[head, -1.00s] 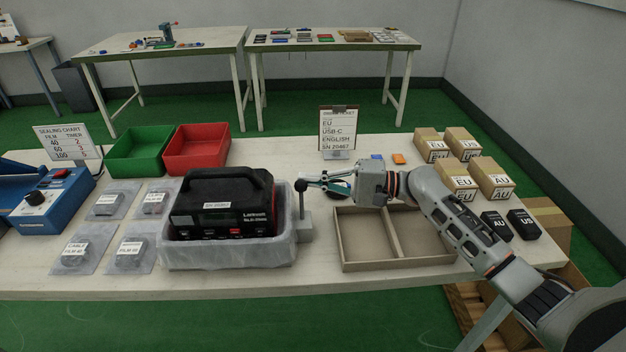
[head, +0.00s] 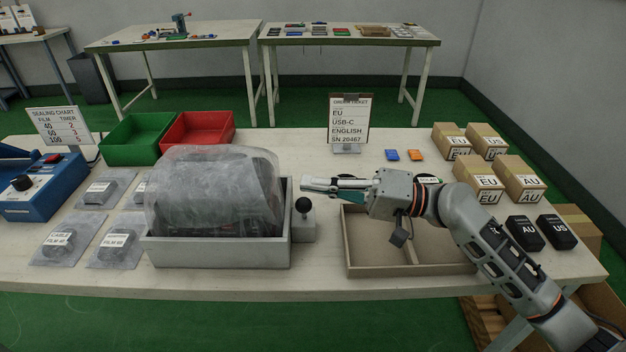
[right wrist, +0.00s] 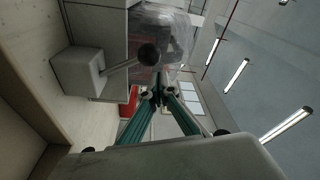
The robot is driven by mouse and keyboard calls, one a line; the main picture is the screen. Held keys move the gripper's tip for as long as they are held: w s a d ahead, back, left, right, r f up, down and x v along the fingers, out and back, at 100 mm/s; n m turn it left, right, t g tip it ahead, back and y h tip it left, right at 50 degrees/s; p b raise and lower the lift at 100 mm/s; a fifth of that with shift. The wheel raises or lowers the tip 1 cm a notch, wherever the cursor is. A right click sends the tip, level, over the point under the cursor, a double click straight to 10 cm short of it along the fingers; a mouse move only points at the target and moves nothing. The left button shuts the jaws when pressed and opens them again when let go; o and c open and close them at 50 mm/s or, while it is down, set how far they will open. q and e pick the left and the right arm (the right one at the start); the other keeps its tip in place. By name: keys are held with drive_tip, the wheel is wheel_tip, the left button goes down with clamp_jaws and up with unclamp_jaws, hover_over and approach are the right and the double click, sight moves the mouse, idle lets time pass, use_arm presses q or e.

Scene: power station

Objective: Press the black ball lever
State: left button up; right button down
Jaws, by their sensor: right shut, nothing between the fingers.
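The black ball lever (head: 303,205) stands on a small grey block (head: 304,230) at the right side of the grey tray (head: 215,254). In the right wrist view, the black ball (right wrist: 149,54) sits on a slanted rod from the block. My right gripper (head: 306,185) is shut and empty. Its fingertips are a little above and behind the ball in the head view, apparently apart from it. The right wrist view also shows the closed fingertips (right wrist: 158,92) near the ball. My left gripper is not in view.
A cloudy film (head: 212,190) covers the dark device in the tray. An open divided box (head: 362,270) lies under my right arm. The order ticket (head: 349,118) stands behind the gripper. Green (head: 135,155) and red (head: 190,143) bins stand at the back left.

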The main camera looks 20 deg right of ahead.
sight(304, 210)
drive_tip(key=shift+s+a+f+b, duration=0.1)
drive_tip(key=shift+s+b, duration=0.1)
drive_tip(key=shift+s, duration=0.2)
drive_tip(key=shift+s+a+f+b, duration=0.1)
drive_tip(key=shift+s+b, duration=0.05)
drive_tip(key=shift+s, duration=0.25)
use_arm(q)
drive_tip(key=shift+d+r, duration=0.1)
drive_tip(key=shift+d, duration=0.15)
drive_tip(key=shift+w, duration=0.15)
use_arm(e)
drive_tip(key=shift+s+a+f, duration=0.15)
drive_tip(key=shift+s+a, duration=0.05)
drive_tip(key=shift+s, duration=0.05)
